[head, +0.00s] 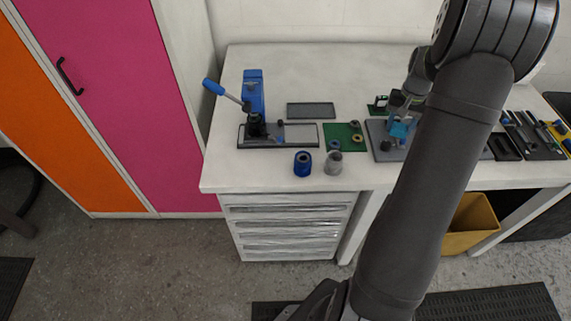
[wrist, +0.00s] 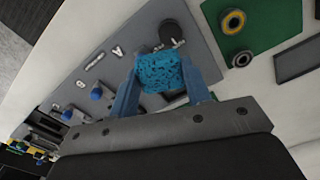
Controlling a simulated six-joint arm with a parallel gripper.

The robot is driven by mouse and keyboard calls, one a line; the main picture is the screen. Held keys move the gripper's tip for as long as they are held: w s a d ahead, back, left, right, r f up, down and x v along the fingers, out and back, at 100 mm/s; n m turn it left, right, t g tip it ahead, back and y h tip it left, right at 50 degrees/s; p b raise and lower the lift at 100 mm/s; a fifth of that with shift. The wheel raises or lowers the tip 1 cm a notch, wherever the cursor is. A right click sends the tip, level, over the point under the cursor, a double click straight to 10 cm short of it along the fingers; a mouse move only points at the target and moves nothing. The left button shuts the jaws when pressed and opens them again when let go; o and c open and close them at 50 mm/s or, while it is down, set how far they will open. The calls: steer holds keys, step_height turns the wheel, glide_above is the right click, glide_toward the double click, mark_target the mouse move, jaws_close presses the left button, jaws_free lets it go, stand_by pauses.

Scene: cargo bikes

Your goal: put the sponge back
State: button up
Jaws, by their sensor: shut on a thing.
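The blue sponge (wrist: 160,71) is a porous block between the two blue fingers of my gripper (wrist: 162,76) in the wrist view. My gripper is shut on it. In the head view the sponge (head: 398,131) shows as a small blue patch at my gripper (head: 399,122), over the grey board (head: 383,150). In the wrist view the same grey board (wrist: 110,58) lies behind the sponge, with small fittings and raised letters on it. I cannot tell whether the sponge touches the board. My arm hides part of the board in the head view.
A green mat (head: 345,136) with ring-shaped parts lies left of the board. A blue lever press (head: 253,95) stands further left. A blue spool (head: 303,163) and a grey spool (head: 333,163) stand near the front edge. Tools lie in a dark tray (head: 530,137) at right.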

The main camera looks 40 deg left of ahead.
steer(key=s+a+r+n, duration=0.2)
steer(key=s+a, duration=1.2)
steer(key=n, duration=0.2)
glide_above(235, 170)
step_height(235, 170, down, 5)
steer(key=shift+d+r, duration=0.1)
steer(key=shift+r, duration=0.1)
steer(key=shift+s+f, duration=0.1)
steer(key=shift+f, duration=1.95)
steer(key=shift+f, duration=0.15)
steer(key=o, duration=1.3)
